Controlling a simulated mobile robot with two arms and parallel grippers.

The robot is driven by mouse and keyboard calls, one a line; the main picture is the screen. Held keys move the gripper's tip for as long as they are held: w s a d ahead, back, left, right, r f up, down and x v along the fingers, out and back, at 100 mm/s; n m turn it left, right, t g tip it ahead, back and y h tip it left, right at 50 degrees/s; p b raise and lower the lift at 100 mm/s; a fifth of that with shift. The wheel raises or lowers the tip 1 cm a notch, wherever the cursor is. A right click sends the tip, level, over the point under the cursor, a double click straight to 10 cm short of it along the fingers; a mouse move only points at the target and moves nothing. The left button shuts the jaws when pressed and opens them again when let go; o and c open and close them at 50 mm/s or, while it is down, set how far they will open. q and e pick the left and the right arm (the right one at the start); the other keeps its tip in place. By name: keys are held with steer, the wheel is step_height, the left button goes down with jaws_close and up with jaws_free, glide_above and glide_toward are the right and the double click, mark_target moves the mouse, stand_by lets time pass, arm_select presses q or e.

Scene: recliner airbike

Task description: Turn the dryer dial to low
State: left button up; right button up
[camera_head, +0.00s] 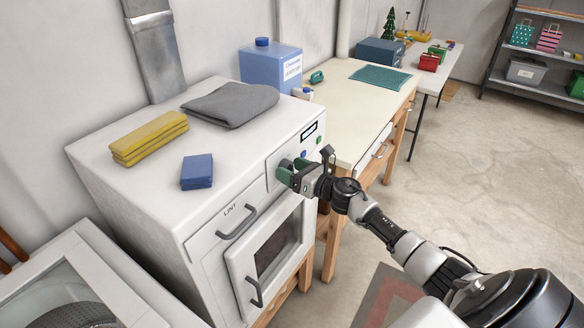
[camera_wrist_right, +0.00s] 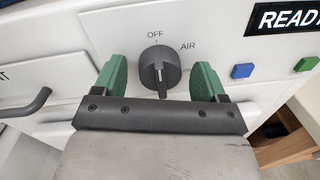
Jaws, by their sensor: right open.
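The dryer (camera_head: 235,195) is a white box with a lint drawer and a windowed door in the head view. Its dark round dial (camera_wrist_right: 160,70) shows in the right wrist view, with OFF above it and AIR at upper right. A third label at the right is partly hidden by a finger. The dial's light pointer line faces down, slightly right. My right gripper (camera_head: 291,170) is at the dryer's control panel; in the right wrist view its open green fingers (camera_wrist_right: 160,82) stand on either side of the dial, with gaps. In the head view the gripper hides the dial. My left gripper is not in view.
A READY display (camera_wrist_right: 288,18), a blue button (camera_wrist_right: 242,71) and a green button (camera_wrist_right: 306,64) are right of the dial. The lint drawer handle (camera_head: 237,222) is to the left. A worktable (camera_head: 345,110) stands beside the dryer. The floor at right is mostly clear.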

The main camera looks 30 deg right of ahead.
steer(key=c, duration=0.9)
